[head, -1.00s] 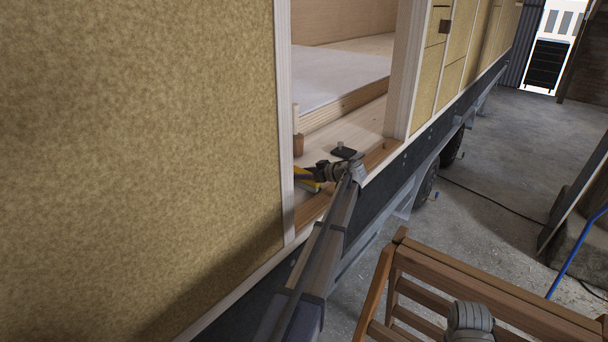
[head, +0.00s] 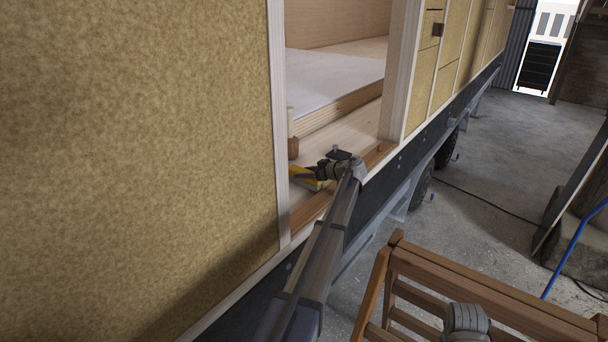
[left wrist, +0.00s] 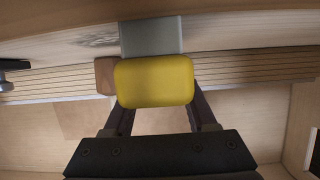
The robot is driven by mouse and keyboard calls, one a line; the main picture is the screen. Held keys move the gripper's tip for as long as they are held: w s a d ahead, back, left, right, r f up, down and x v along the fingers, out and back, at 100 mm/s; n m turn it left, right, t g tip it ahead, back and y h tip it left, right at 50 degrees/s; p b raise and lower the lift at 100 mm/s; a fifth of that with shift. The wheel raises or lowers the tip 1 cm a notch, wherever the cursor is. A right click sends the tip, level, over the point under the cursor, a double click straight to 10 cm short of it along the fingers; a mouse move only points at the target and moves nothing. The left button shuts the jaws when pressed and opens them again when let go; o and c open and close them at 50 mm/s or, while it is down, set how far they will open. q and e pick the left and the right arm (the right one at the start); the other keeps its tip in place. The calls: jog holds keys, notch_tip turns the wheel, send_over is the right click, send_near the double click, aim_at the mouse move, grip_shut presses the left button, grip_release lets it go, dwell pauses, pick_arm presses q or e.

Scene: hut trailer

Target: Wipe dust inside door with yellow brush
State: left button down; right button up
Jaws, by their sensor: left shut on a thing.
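My left gripper (head: 312,173) reaches through the doorway and is low over the wooden door floor, close to the left jamb. It is shut on the yellow brush (head: 308,184), which is partly hidden by the fingers in the head view. In the left wrist view, the brush's yellow block (left wrist: 154,82) sits between the two fingers, with its grey wiping part (left wrist: 152,36) against or very near the pale wood. A grey dust streak (left wrist: 95,40) lies on that wood just left of the brush. The right gripper's jaws are not seen.
The left door jamb (head: 277,120) and right jamb (head: 398,70) bound the opening. A raised step (head: 335,108) lies inside, with a small brown wooden block (head: 293,148) near the left jamb. A wooden slatted piece (head: 480,285) stands outside at the lower right.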

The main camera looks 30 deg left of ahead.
pick_arm(q)
jog(key=shift+w+d+f, duration=0.1)
jog(key=shift+w+d, duration=0.1)
jog(key=shift+w, duration=1.4)
jog(key=shift+w, duration=0.1)
jog(key=shift+w+d, duration=0.1)
jog(key=shift+w, duration=1.55)
jog(key=shift+a, duration=0.6)
jog(key=shift+s+a, duration=0.2)
jog(key=shift+s, duration=1.55)
jog(key=shift+s+a, duration=0.15)
jog(key=shift+s, duration=1.55)
jog(key=shift+s+a, duration=0.1)
jog(key=shift+s, duration=1.6)
